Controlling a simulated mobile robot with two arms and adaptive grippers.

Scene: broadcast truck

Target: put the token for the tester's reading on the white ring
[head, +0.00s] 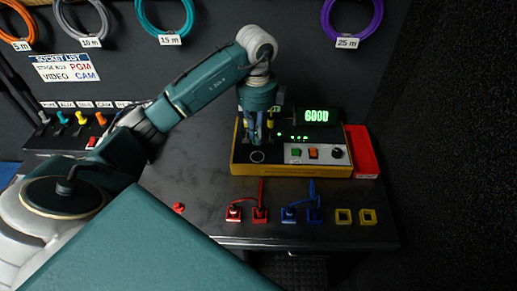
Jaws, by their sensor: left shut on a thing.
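The tester (240,160) is a yellow and black box near the back of the dark table, and its display (317,115) reads GOOD in green. The white ring (257,156) is a thin circle on the tester's front left. My left gripper (257,139) reaches down over the tester, just behind the ring. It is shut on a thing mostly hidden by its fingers. Yellow parts (271,124) show on both sides of the fingers; I cannot tell whether they belong to the held thing. A small red piece (178,208) lies on the table's left. No token is clearly recognisable.
Red plugs with a lead (260,214), blue plugs with a lead (315,214) and two hollow yellow squares (368,216) line the table's front. Coiled cables (352,37) hang behind. The table's middle is clear.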

